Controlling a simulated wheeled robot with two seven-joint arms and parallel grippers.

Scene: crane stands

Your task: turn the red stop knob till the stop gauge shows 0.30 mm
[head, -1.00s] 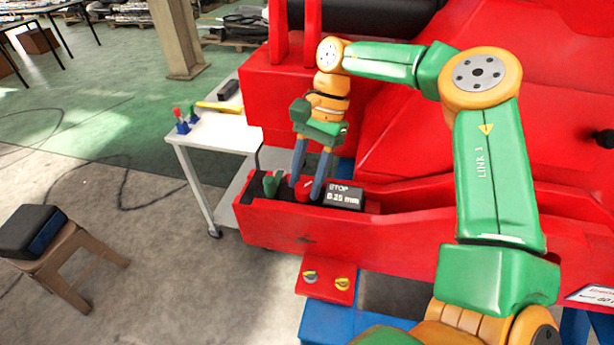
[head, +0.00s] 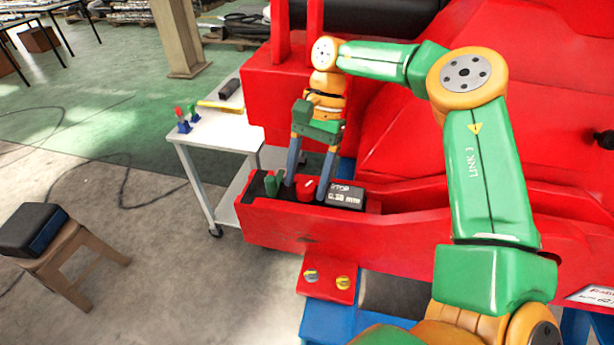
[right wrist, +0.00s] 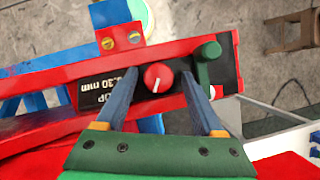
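The red stop knob (head: 306,190) sits in the dark recess of the red machine, a white pointer line on its top; it also shows in the right wrist view (right wrist: 158,78). The stop gauge (head: 345,196) beside it, a black block with white text, reads 0.30 mm; in the right wrist view the gauge (right wrist: 100,84) is turned and partly covered by a finger. My right gripper (head: 306,193) is open, its blue-grey fingers standing on either side of the knob with a gap to each. My left gripper is not in view.
A green lever or handle (head: 271,184) stands close on the left of the fingers in the same recess. A grey and a yellow knob (head: 342,283) sit on a red panel below. A white cart (head: 222,135) with small tools stands at left, and a stool (head: 70,262) stands further left.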

